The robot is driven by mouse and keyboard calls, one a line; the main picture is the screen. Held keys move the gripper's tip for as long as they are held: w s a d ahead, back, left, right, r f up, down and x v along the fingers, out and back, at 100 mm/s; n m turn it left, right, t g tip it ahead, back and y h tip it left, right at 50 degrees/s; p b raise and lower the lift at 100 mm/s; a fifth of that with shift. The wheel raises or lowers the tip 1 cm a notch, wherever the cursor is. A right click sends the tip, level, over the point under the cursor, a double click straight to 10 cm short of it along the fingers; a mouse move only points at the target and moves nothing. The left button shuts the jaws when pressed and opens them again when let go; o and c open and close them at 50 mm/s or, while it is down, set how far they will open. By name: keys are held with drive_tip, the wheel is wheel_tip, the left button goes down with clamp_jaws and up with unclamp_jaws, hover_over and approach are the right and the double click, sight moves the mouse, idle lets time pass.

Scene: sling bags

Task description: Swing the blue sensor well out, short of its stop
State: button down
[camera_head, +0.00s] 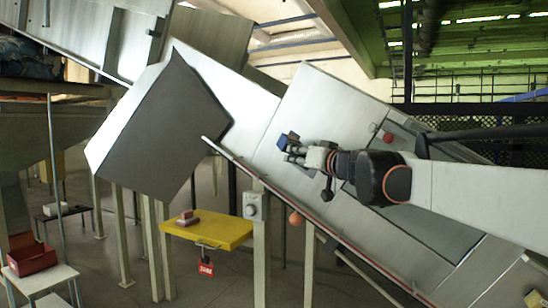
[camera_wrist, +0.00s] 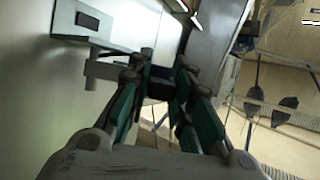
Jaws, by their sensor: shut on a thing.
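The blue sensor (camera_head: 284,141) is a small dark blue block standing out at the upper face of the sloping metal machine (camera_head: 300,110). My gripper (camera_head: 291,149) comes in from the right in the head view, with its fingertips at the sensor. In the wrist view my gripper (camera_wrist: 160,92) has its green-sided fingers shut on a dark block (camera_wrist: 160,86), which I take to be the sensor. The fingers hide part of it. A pale arm or bracket (camera_wrist: 103,70) reaches toward it from the left. I cannot see its stop.
A red knob (camera_head: 388,137) sits on the machine above my arm. A rail (camera_head: 262,181) runs along its lower edge. A large dark hood (camera_head: 172,125) is at left.

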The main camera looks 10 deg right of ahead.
drive_tip(key=shift+s+d+f+n+y+b, duration=0.1)
drive_tip(key=shift+d+f+n+y+b, duration=0.15)
drive_tip(key=shift+n+y+b, duration=0.1)
drive_tip(key=shift+s+d+n+y, duration=0.2)
drive_tip(key=shift+n+y, duration=0.35)
drive_tip(key=shift+g, duration=0.3)
drive_tip(key=c, duration=1.4)
unclamp_jaws()
drive_tip(key=shift+c, duration=0.2)
wheel_tip(320, 180, up, 10)
drive_tip(key=shift+f, duration=0.1)
